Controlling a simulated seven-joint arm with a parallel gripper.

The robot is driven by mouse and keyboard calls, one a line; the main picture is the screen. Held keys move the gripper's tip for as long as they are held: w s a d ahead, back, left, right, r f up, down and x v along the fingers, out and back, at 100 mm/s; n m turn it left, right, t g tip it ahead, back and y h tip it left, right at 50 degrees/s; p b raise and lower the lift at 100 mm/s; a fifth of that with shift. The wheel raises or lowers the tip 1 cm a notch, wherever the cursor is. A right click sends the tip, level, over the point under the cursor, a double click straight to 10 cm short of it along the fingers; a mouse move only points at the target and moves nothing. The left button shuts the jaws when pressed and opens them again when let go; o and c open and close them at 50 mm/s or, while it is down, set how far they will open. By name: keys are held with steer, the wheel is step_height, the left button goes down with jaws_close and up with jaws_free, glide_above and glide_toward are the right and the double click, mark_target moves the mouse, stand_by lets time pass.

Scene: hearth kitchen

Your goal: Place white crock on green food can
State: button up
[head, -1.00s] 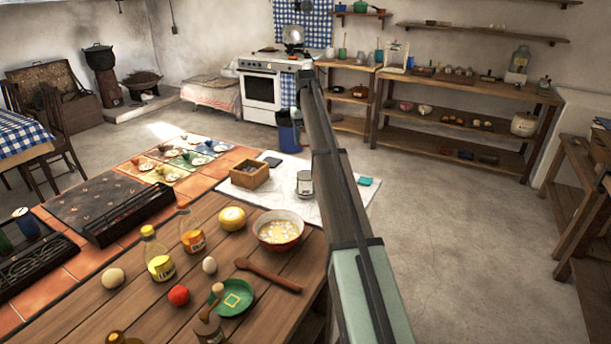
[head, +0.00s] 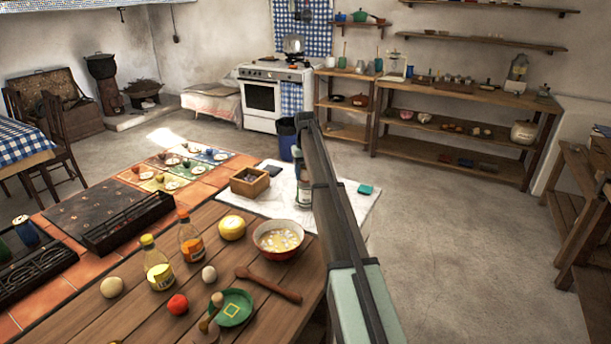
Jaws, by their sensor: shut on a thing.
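My arm runs up the middle of the head view and hides much behind it. At its far end my gripper (head: 303,182) points down over the white cloth, left of the arm link. It is shut on a small pale vessel (head: 305,198) that looks like the white crock; its right side is close to the arm link. The vessel is at or just above the cloth; I cannot tell which. I cannot make out the green food can for sure: a green can (head: 4,246) is cut off at the left edge, and the arm hides part of the cloth.
The white cloth (head: 345,208) also holds a wooden box (head: 249,182) and a teal item (head: 366,189). A bowl (head: 278,238), bottles (head: 190,238), a wooden spoon (head: 270,285) and a green plate (head: 232,308) crowd the near table. The cloth's right end has free room.

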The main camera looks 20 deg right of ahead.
steer(key=shift+f, duration=0.55)
steer(key=o, duration=1.3)
steer(key=shift+f, duration=0.1)
steer(key=shift+c, duration=0.2)
step_height(320, 180, up, 12)
steer(key=shift+r, duration=0.15)
